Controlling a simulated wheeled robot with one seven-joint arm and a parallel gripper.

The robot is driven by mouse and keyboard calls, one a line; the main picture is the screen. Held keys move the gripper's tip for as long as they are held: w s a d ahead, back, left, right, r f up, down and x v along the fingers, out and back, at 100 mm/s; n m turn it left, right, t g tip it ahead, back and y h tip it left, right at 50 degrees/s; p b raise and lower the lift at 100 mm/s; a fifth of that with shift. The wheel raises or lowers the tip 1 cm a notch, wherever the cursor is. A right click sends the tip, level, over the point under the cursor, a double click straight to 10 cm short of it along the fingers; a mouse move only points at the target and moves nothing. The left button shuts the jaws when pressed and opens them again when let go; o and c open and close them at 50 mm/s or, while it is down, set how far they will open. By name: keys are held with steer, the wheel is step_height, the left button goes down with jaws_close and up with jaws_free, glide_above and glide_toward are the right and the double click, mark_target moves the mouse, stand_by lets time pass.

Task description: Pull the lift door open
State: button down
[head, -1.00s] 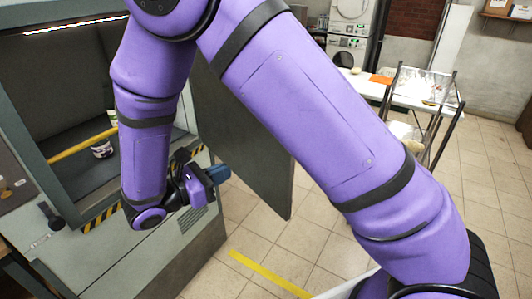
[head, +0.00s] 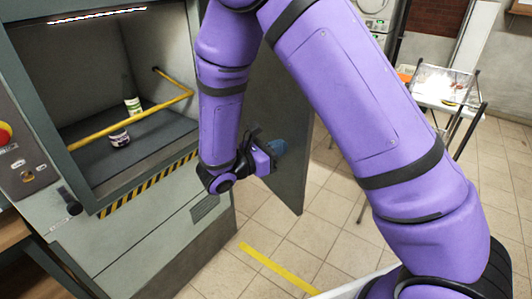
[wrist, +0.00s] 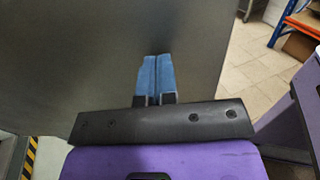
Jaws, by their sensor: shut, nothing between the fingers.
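The lift door (head: 294,175) is a dark grey panel. It stands swung out at the right side of the lift (head: 150,225), leaving the lift's front open. My gripper (head: 278,148) is in front of the door's face, its blue fingers shut and empty. In the wrist view the blue fingertips (wrist: 155,75) lie together and point at the broad grey door face (wrist: 80,50). I cannot tell whether they touch it. No handle shows in the wrist view. My arm hides part of the door's hinge side in the head view.
Inside the lift are two jars (head: 119,138) (head: 133,106) and a yellow bar (head: 130,122). A black-and-yellow striped sill (head: 145,186) edges the opening. A red button (head: 4,133) is at the left.

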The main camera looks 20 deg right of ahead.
steer(key=shift+w+d, duration=0.1)
steer(key=shift+d, duration=0.25)
steer(key=shift+d, duration=0.1)
